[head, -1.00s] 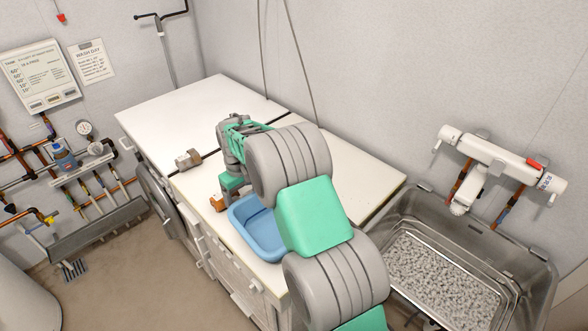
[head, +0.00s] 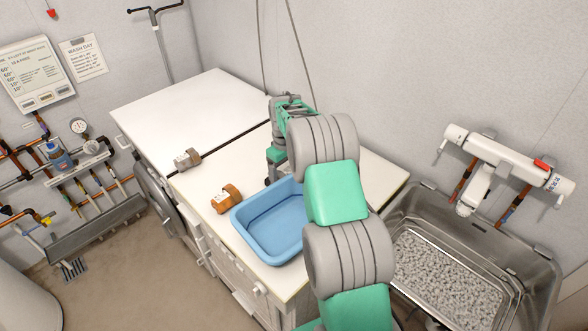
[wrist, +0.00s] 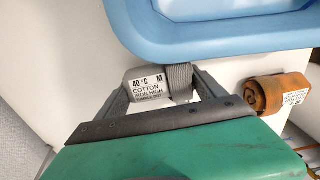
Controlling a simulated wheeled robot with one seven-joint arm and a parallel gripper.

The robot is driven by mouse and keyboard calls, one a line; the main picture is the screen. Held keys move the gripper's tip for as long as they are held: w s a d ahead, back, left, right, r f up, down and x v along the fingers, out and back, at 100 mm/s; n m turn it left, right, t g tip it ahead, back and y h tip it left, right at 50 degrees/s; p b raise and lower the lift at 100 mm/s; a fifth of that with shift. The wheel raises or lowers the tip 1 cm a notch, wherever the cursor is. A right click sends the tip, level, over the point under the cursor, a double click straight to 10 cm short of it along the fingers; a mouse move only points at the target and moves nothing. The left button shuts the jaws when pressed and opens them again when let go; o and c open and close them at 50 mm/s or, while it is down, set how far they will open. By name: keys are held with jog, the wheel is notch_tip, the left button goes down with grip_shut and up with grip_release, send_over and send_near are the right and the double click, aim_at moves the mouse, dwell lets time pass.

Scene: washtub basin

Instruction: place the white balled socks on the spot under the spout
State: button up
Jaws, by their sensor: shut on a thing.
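In the head view, my gripper (head: 271,174) is over the white counter, just behind the blue tub; the held bundle is hidden there. The white spout (head: 472,192) hangs from the wall fitting above the metal basin (head: 540,268) at the right. A speckled grey surface (head: 445,285) lies in the basin; no separate marked spot can be made out.
The blue tub (head: 268,225) stands near the counter's front edge. An orange rolled item (head: 226,199) and a grey-brown bundle (head: 187,159) lie to its left. The left part of the counter (head: 190,115) is clear. The wall fitting (head: 510,160) overhangs the basin.

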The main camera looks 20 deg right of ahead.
jog(key=d, duration=0.1)
jog(key=w+d, duration=0.1)
jog(key=d, duration=0.1)
jog(key=shift+d+r, duration=0.1)
jog(key=shift+d, duration=0.1)
jog(key=shift+w+d+f, duration=0.15)
jog(key=shift+d+f, duration=0.05)
jog(key=shift+f, duration=0.25)
jog(key=shift+w+d+f, duration=0.15)
jog(key=shift+d+f, duration=0.05)
jog(key=shift+f, duration=0.25)
jog(key=shift+w+a+f, duration=0.1)
jog(key=shift+a, duration=0.1)
jog(key=shift+a+r, duration=0.2)
jog(key=shift+d+f+b, duration=0.2)
jog(key=shift+b, duration=0.1)
jog(key=o, duration=1.3)
jog(key=shift+a, duration=0.1)
